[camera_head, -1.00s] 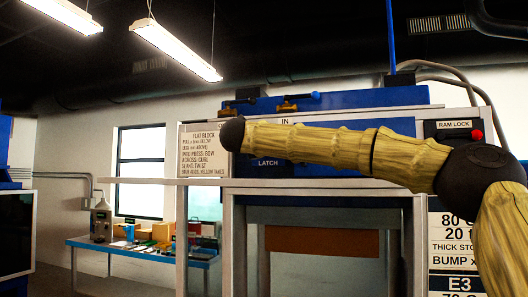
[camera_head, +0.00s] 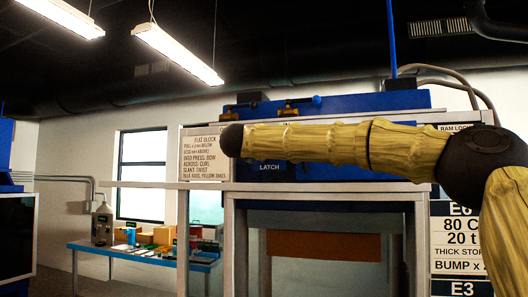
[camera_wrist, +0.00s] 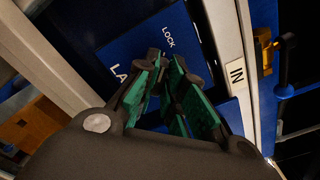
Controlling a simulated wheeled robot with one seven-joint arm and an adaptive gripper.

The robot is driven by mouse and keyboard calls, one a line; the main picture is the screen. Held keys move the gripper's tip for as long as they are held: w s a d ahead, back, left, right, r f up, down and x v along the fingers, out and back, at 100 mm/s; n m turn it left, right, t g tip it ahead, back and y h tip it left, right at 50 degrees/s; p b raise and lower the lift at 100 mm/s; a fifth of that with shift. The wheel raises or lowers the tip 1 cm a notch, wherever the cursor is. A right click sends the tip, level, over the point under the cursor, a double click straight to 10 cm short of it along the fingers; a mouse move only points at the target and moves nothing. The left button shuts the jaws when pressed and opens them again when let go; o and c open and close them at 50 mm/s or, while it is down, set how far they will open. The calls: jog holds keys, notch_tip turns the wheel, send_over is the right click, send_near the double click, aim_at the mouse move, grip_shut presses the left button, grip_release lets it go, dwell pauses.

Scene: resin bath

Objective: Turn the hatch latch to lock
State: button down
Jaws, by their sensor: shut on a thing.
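The hatch latch panel shows in the head view as a dark blue plate marked LATCH (camera_head: 269,167), partly covered by my arm. In the wrist view the blue plate (camera_wrist: 135,40) carries the word LOCK and part of a second word. My gripper (camera_wrist: 172,62) is over this plate, its green-padded fingers drawn close together at the tips. It is shut on the latch, which is mostly hidden between the fingers, so its angle cannot be read. In the head view my gripper is hidden behind my arm.
A pale frame post with an IN label (camera_wrist: 236,74) stands close to my gripper. Beyond it is a brass fitting (camera_wrist: 264,50) with a dark handle. In the head view a blue table (camera_head: 140,252) with boxes stands at the back left. An instruction sign (camera_head: 205,153) hangs left of the latch.

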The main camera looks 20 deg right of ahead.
jog(key=shift+f, duration=0.1)
dwell(0.3)
jog(key=c, duration=1.5)
grip_release()
jog(key=v, duration=1.2)
jog(key=shift+w, duration=0.1)
jog(key=shift+a, duration=0.1)
